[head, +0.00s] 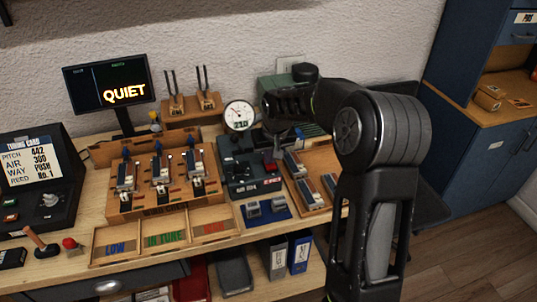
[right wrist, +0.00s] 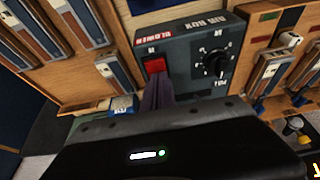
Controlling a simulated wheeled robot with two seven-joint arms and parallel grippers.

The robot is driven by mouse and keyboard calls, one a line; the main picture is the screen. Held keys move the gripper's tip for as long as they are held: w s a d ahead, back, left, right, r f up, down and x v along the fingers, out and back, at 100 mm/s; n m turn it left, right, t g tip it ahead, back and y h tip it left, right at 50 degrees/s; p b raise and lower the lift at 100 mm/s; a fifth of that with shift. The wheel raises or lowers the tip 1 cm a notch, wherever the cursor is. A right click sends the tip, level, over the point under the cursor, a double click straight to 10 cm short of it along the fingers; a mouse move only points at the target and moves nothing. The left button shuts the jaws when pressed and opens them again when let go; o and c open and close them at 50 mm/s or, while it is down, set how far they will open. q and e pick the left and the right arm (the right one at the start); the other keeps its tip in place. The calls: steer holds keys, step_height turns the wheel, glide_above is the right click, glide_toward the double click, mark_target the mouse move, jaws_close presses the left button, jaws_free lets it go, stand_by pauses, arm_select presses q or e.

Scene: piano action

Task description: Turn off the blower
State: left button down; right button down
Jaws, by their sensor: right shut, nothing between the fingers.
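The blower switch (right wrist: 155,66) is a red rocker on the dark grey air box (right wrist: 187,40), beside its printed "BLOWER" label. A black round knob (right wrist: 215,64) is on the same face. In the head view the air box (head: 238,178) stands on the bench, with the red switch (head: 270,167) near its right end. My right gripper (right wrist: 157,84) is shut and empty, its fingertips right at the switch's lower edge; I cannot tell whether they touch it. In the head view my right arm partly hides the gripper. My left gripper is not in view.
A round gauge (head: 239,116) stands behind the air box. A monitor (head: 108,84) reads "QUIET". Wooden reed trays (head: 155,208) lie left, and another wooden rack (head: 318,165) stands close on the right. A blue mat (head: 265,212) with small blocks lies in front.

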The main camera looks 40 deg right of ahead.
mark_target(271, 167)
steer(key=shift+s+f, duration=0.2)
steer(key=shift+s, duration=0.05)
steer(key=shift+r+p, duration=0.45)
steer(key=shift+r, duration=0.1)
steer(key=p+v, duration=0.1)
steer(key=v, duration=0.1)
steer(key=w+p+v, duration=0.1)
steer(key=v, duration=0.1)
steer(key=shift+d+r, duration=0.1)
steer(key=b+v, duration=0.2)
steer(key=v, duration=0.7)
steer(key=shift+r, duration=0.15)
steer(key=shift+s, duration=0.15)
